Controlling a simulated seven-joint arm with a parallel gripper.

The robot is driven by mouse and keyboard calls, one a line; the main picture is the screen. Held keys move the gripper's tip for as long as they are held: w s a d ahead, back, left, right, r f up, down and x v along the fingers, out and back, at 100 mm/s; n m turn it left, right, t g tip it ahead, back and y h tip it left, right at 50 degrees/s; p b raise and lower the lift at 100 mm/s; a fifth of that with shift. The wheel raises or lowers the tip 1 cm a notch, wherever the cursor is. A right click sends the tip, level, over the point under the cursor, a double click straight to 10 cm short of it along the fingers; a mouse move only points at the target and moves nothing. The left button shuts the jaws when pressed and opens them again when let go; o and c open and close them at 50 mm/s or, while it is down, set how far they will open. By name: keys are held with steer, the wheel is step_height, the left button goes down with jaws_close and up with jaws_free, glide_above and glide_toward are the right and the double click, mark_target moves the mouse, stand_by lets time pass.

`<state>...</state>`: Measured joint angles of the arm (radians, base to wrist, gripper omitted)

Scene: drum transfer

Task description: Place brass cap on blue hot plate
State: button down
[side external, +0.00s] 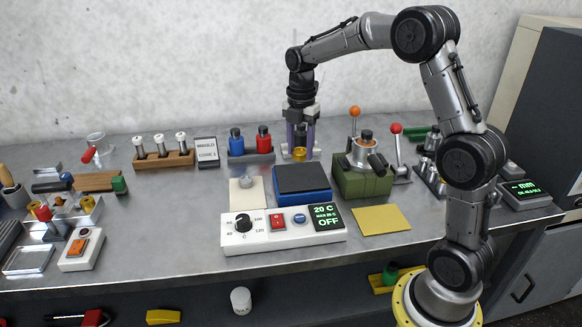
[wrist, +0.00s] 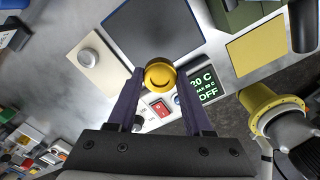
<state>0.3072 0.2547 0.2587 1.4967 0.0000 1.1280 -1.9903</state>
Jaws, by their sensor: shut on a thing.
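The brass cap (wrist: 160,75) is a round yellow-gold piece between my gripper's fingertips in the wrist view. It also shows in the side external view (side external: 299,153), low between the fingers. My gripper (side external: 300,146) is shut on it, pointing down. The blue hot plate (side external: 302,183) has a dark square top and a blue rim; its white control panel in front reads 20 C and OFF. In the side external view my gripper is above and behind the plate. In the wrist view the plate's dark top (wrist: 155,30) lies beyond the fingertips.
A green block device with an orange-knobbed lever (side external: 362,178) stands right of the plate. Blue and red bottles in a rack (side external: 250,152) stand left of my gripper. A small white scale-like pad (side external: 247,193) is left of the plate. A yellow sheet (side external: 381,220) lies front right.

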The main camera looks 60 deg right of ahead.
glide_above(290, 177)
steer(key=f, duration=0.4)
steer(key=shift+s+f, duration=0.2)
steer(key=shift+s, duration=0.1)
steer(key=shift+w+d+f, duration=0.1)
steer(key=shift+w+f, duration=0.05)
steer(key=shift+f, duration=0.8)
steer(key=shift+w+f, duration=0.15)
steer(key=shift+f, duration=0.75)
steer(key=shift+f, duration=0.1)
steer(key=shift+c, duration=1.6)
jaws_free()
steer(key=shift+f, duration=0.1)
